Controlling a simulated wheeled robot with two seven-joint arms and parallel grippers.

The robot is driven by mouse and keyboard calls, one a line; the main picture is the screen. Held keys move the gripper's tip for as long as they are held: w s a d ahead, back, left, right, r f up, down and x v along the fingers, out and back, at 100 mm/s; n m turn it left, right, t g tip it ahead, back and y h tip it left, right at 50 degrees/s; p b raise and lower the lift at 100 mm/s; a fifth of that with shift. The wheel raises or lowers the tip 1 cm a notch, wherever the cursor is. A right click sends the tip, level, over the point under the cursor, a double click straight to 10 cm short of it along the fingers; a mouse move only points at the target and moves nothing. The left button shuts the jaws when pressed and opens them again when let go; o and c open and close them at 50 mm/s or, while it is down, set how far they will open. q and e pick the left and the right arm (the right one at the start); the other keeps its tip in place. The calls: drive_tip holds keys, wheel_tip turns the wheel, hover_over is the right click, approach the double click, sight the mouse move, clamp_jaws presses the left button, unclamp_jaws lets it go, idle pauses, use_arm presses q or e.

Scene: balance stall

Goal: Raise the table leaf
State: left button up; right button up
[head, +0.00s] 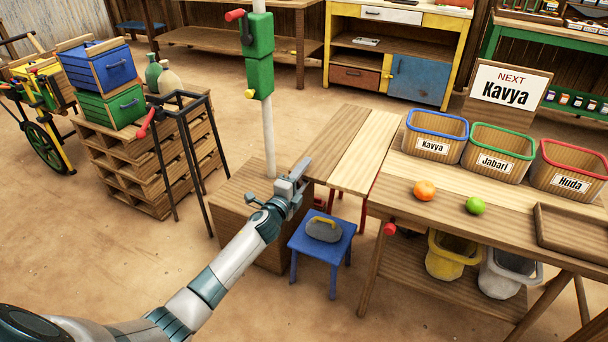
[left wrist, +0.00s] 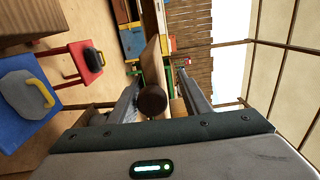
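The table leaf (head: 365,150) is a plank panel left of the main table (head: 480,205). In the head view it looks about level with the tabletop. My left gripper (head: 299,174) is at the leaf's near left corner. In the left wrist view the leaf (left wrist: 152,62) shows nearly edge-on, with a dark brown round knob (left wrist: 152,102) in front of it. The fingers of my left gripper (left wrist: 157,88) stand apart on either side of the knob, with a gap on the right. The gripper hides the knob in the head view. My right gripper is not in view.
A blue stool (head: 312,240) with a grey weight stands near my arm; a red stool (left wrist: 88,62) is partly under the leaf. A wooden box with a white post (head: 268,130) stands left of the gripper. A red handle (head: 390,229) sits under the main table's edge.

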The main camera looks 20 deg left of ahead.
use_arm(q)
drive_tip(key=shift+f, duration=0.1)
drive_tip(key=shift+s, duration=0.15)
drive_tip(key=shift+s, duration=0.5)
drive_tip(key=s, duration=1.6)
drive_tip(key=shift+a, duration=0.3)
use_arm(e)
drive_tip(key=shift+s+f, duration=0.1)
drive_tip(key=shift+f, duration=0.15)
use_arm(q)
drive_tip(key=shift+s, duration=0.1)
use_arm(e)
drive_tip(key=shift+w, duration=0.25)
